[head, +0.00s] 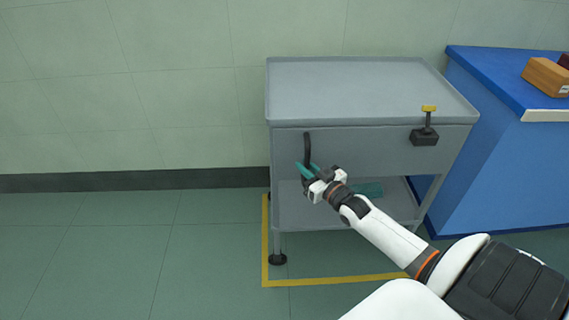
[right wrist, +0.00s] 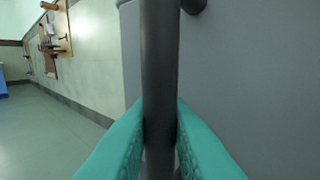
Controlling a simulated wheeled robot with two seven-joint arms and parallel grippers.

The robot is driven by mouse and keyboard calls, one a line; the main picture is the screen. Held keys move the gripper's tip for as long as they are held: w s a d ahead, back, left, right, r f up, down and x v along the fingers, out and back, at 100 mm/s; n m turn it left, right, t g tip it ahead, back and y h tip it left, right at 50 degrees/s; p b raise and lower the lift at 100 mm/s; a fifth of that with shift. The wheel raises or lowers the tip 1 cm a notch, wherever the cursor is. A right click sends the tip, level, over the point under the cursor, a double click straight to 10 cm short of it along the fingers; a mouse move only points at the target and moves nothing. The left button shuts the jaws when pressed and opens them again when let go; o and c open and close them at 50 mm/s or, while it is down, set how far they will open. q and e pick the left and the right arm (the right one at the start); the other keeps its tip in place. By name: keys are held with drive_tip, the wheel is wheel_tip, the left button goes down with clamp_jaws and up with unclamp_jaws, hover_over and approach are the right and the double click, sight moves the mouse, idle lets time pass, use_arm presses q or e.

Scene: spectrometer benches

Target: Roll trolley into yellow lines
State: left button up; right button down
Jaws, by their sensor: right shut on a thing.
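The grey trolley (head: 350,88) stands against the wall, with a flat top tray, a lower shelf and a dark vertical handle (head: 307,147) at the left of its front. The yellow lines (head: 266,240) on the floor run along its left side and across its front. A front left caster (head: 278,259) shows just inside the corner of the lines. My right gripper (head: 308,172) is shut on the handle. In the right wrist view, the teal fingers (right wrist: 160,128) press the dark bar (right wrist: 159,60) from both sides. My left gripper is not in view.
A blue bench (head: 490,150) stands close to the trolley's right side, with a wooden block (head: 546,76) on top. A yellow-topped lever (head: 428,110) sits on the trolley's front right. Open green floor (head: 110,250) lies to the left.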

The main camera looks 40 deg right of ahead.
drive_tip(key=shift+s+d, duration=0.7)
drive_tip(key=shift+d, duration=0.35)
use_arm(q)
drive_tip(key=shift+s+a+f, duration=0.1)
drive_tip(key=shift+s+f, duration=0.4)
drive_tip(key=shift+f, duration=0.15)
use_arm(e)
drive_tip(key=shift+d, duration=0.1)
drive_tip(key=c, duration=1.7)
unclamp_jaws()
drive_tip(key=shift+c, duration=0.2)
drive_tip(key=o, duration=0.3)
drive_tip(key=shift+s+d, duration=0.15)
drive_tip(key=shift+o, duration=0.2)
